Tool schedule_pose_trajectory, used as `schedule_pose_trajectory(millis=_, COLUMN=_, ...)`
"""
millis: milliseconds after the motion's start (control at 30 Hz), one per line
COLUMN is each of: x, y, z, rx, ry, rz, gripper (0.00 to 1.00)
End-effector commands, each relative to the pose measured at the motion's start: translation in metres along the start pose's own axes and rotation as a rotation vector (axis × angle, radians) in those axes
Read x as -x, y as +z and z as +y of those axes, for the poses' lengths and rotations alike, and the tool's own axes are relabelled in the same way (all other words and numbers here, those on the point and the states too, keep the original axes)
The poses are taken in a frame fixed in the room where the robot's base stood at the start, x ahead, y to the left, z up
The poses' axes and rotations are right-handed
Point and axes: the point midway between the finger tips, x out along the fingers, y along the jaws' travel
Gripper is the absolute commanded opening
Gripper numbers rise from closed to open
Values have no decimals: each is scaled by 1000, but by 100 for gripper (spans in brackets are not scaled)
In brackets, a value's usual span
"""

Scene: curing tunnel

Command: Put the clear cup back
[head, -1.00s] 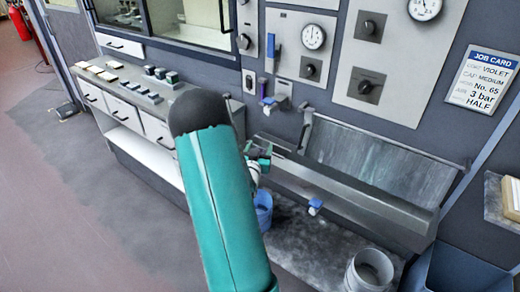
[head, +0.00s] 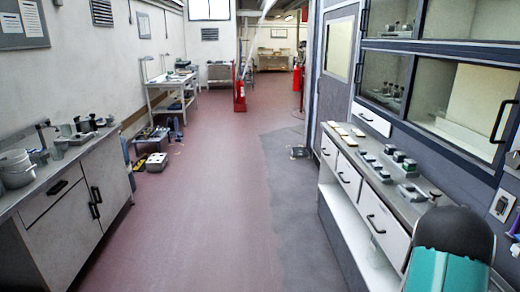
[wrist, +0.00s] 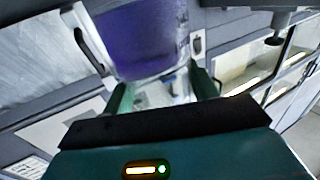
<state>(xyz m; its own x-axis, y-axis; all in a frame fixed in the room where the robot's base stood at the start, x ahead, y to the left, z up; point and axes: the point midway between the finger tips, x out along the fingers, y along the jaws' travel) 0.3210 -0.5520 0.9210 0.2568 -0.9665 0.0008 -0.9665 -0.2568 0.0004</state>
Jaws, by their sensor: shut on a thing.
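In the wrist view, my gripper (wrist: 163,88) is shut on the clear cup (wrist: 145,42). The cup spans the gap between the two green fingers and shows deep violet inside; its upper end is cut off by the frame edge.
A left bench (head: 65,192) carries a white bucket (head: 14,168) and small items. A right counter (head: 356,165) holds pale blocks and dark-topped pieces below glazed cabinets. The red floor (head: 205,205) between them is clear. A grey box (head: 156,161) stands on the floor.

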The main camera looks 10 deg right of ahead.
Motion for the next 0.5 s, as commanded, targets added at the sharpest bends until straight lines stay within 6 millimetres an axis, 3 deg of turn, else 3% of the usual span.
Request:
schedule_pose_trajectory(millis=167, x=8, y=4, z=-26, rx=4, ry=-52, rz=0, gripper=27)
schedule_pose_trajectory(millis=267, x=18, y=7, z=-52, rx=8, ry=-106, rz=1, gripper=27)
schedule_pose_trajectory(millis=500, x=60, y=19, z=-138, rx=18, ry=-293, rz=5, gripper=27)
